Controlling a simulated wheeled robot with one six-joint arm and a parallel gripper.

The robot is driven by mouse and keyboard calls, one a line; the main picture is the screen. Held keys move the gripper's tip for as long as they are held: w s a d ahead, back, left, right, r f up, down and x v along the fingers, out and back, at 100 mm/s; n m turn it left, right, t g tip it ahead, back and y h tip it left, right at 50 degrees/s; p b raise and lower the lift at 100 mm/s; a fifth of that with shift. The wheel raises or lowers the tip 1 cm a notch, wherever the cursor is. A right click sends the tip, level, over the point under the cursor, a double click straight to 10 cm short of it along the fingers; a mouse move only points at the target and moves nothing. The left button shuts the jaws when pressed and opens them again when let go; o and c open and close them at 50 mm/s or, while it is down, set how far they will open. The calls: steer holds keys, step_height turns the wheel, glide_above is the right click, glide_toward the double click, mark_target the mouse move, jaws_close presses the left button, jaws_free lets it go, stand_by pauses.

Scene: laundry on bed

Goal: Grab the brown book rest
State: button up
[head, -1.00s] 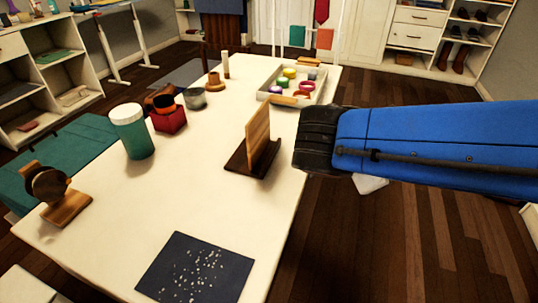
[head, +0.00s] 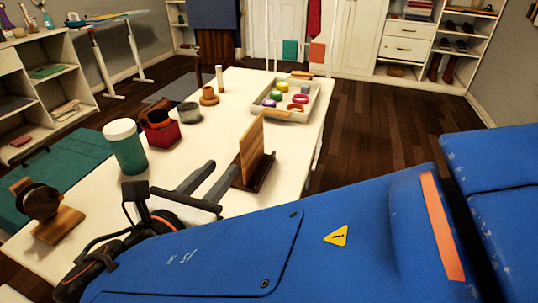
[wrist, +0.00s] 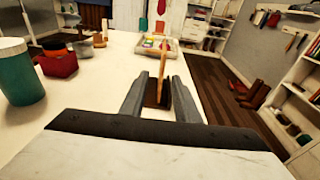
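The brown book rest (head: 252,148) stands upright near the right edge of the white table. It has a light wooden upright panel and a dark base. My gripper (head: 223,167) is open, its two grey fingers pointing at the rest's near end. In the wrist view the book rest (wrist: 163,65) shows between the open fingertips (wrist: 158,82), with part of its dark base visible below the panel. I cannot tell whether the fingers reach around it or touch it. My arm hides the table's near part.
A tray (head: 297,115) with colourful round items lies at the table's far end. A teal jar (head: 126,148), a red box (head: 160,133) and a wooden stand (head: 48,220) are to the left. White table (head: 215,145) is bare between jar and rest.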

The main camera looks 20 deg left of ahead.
glide_toward(253, 138)
steer(key=w, duration=0.1)
steer(key=w+a+f, duration=0.1)
steer(key=w, duration=0.3)
steer(key=shift+w+a+f, duration=0.1)
steer(key=shift+a+f, duration=0.15)
steer(key=shift+w+d+f, duration=0.1)
steer(key=shift+w, duration=1)
steer(key=shift+w+f, duration=0.1)
steer(key=shift+w, duration=1)
steer(key=shift+w+f, duration=0.1)
steer(key=shift+w, duration=0.4)
jaws_close()
